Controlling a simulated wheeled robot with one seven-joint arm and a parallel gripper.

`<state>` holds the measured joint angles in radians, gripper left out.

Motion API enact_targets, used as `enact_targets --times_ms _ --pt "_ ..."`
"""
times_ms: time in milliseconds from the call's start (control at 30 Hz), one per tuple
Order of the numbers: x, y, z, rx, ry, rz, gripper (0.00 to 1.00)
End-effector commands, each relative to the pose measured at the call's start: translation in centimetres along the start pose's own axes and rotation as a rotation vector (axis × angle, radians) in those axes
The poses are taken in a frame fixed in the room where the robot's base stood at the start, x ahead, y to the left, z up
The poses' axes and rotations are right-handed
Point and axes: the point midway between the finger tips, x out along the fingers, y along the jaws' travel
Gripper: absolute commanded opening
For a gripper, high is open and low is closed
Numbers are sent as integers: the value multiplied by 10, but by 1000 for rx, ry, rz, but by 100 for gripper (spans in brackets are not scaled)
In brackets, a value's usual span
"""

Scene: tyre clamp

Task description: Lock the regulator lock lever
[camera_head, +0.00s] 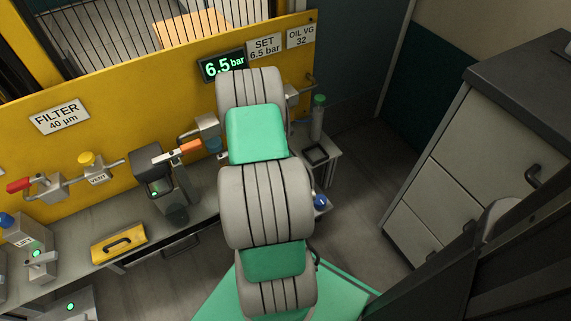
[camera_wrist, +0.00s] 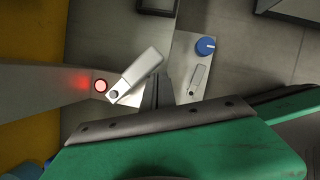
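In the wrist view, a pale bar-shaped lever (camera_wrist: 138,76) slants up to the right from a dark pivot. It looks like the regulator lock lever. A red-lit round lamp (camera_wrist: 100,86) is just left of the pivot, on a grey housing (camera_wrist: 45,90). My gripper (camera_wrist: 158,92) shows as dark, narrow tips just right of the lever, above a green body with a grey bolted edge. I cannot tell whether the tips touch the lever or how far apart they are. In the head view, my arm hides the gripper and lever.
A yellow panel (camera_head: 130,95) carries a 6.5 bar display (camera_head: 222,65). An orange-handled lever (camera_head: 182,149) and a yellow vent knob (camera_head: 90,159) are left of my arm. A blue knob (camera_wrist: 206,46) sits right of the lever. Grey drawers (camera_head: 450,165) stand right, beyond open floor.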

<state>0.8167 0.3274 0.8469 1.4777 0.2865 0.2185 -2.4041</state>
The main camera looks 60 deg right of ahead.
Motion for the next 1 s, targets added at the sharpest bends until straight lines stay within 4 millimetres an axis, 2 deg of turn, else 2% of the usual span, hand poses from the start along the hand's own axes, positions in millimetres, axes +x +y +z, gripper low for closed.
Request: enact_targets --times_ms 600,1000 --pt "11 13 28 -12 -1 5 0" --pt "13 16 34 -11 -2 5 0"
